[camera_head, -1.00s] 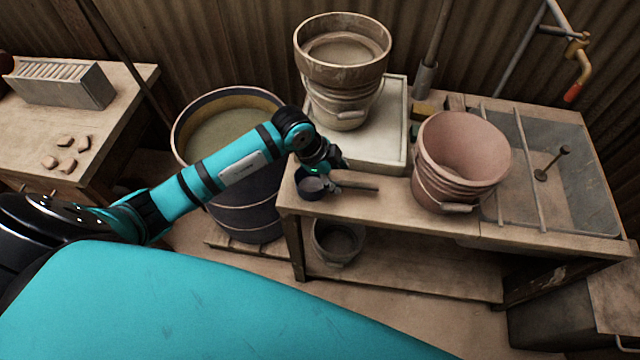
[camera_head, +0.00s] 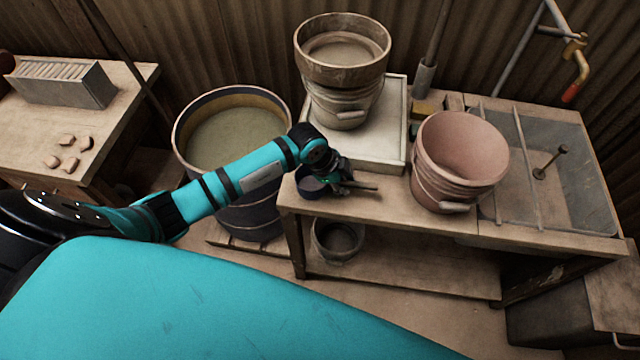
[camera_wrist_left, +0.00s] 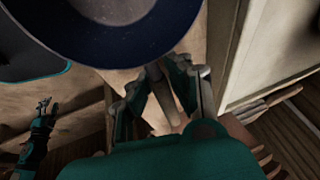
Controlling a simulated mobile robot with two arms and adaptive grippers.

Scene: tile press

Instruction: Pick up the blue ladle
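The blue ladle lies on the wooden bench. Its dark blue bowl (camera_head: 310,186) is left of my left gripper (camera_head: 345,180) in the head view, and its handle (camera_head: 366,188) sticks out to the right. In the left wrist view, the bowl (camera_wrist_left: 120,25) fills the top and the handle (camera_wrist_left: 184,92) runs down between the two fingers. My left gripper (camera_wrist_left: 165,72) looks open, with fingers on both sides of the handle; contact cannot be made out. What looks like my right gripper (camera_wrist_left: 44,108) is small at the left of the wrist view; its fingers are unclear.
A pale board (camera_head: 392,150) bearing a bucket (camera_head: 342,105) with a basin on top stands behind the ladle. A pinkish bucket (camera_head: 440,180) is to the right. A large barrel (camera_head: 262,215) stands left of the bench, and a small bucket (camera_head: 338,252) is below.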

